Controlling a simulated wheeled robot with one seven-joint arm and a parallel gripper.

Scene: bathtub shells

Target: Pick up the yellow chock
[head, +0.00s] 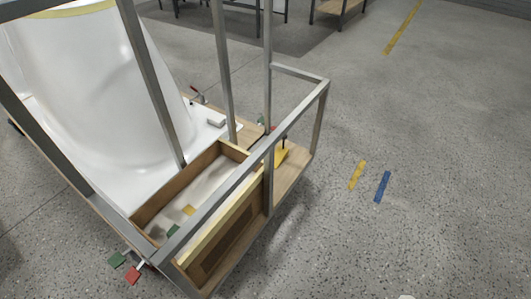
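A yellow piece (281,156), partly hidden by the frame's grey rail and post, sits on the wooden base at the right end of the metal frame. It looks like the yellow chock, but it is too small and covered to be sure of its shape. A thin dark upright part shows against it. A smaller yellow-tan block (189,210) lies inside the long wooden box (178,190). My gripper is not in view.
Grey metal frame (315,77) posts and rails surround the white tub shell (85,90) and box. Green (117,259) and red (132,275) pieces stick out at the lower left. Flat yellow (357,174) and blue (382,186) strips lie on open floor at right.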

